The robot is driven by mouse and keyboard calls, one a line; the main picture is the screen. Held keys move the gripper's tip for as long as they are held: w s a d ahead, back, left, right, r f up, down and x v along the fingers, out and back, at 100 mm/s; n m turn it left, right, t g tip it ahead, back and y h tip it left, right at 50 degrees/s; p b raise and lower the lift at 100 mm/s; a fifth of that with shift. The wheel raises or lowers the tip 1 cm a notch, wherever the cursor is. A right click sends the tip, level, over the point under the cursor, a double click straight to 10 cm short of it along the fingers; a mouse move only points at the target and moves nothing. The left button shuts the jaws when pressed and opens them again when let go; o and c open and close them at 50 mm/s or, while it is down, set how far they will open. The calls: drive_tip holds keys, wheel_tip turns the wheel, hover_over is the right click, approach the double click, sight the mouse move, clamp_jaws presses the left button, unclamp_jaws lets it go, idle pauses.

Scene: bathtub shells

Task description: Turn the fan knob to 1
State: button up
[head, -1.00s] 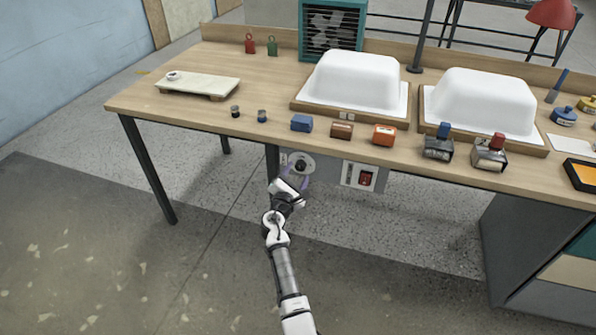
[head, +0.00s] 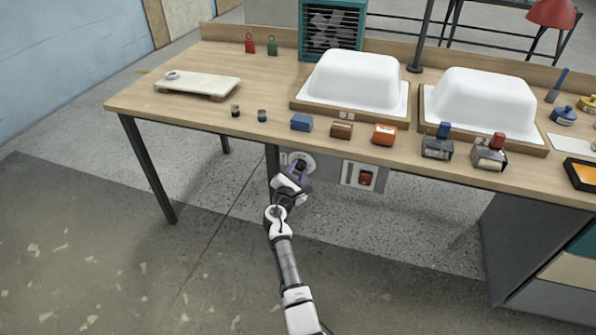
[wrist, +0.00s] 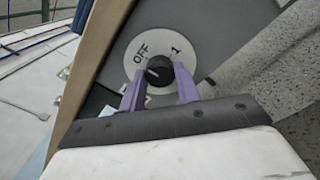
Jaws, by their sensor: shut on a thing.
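The fan knob (wrist: 158,70) is a small black knob at the centre of a round white dial plate (wrist: 136,52) on the grey panel (head: 325,168) under the bench's front edge. In the wrist view the plate reads OFF at upper left and 1 at upper right; its lower part is partly hidden by my fingers. A light mark shows on the knob's face, but I cannot tell exactly where it points. My gripper (wrist: 159,84) has its purple fingers shut on the knob from both sides. In the head view my gripper (head: 299,171) covers most of the knob.
A red switch (head: 365,178) sits on the same panel to the right. The bench top (head: 200,110) overhangs the panel and carries blue, brown and orange blocks near its edge. The teal fan (head: 331,30) stands at the back. The floor in front is clear.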

drive_tip(key=shift+f+m+b, duration=0.15)
drive_tip(key=shift+m+b, duration=0.15)
drive_tip(key=shift+b, duration=0.1)
drive_tip(key=m+b, duration=0.2)
drive_tip(key=b, duration=0.1)
drive_tip(key=shift+f+m, duration=0.15)
drive_tip(key=shift+m, duration=0.25)
drive_tip(key=m+b, duration=0.9)
drive_tip(key=m, duration=0.1)
drive_tip(key=shift+b, duration=0.35)
drive_tip(key=shift+r+m+b, duration=0.2)
drive_tip(key=shift+m+b, duration=1.6)
drive_tip(key=shift+m, duration=0.3)
drive_tip(key=shift+r, duration=0.1)
drive_tip(key=o, duration=1)
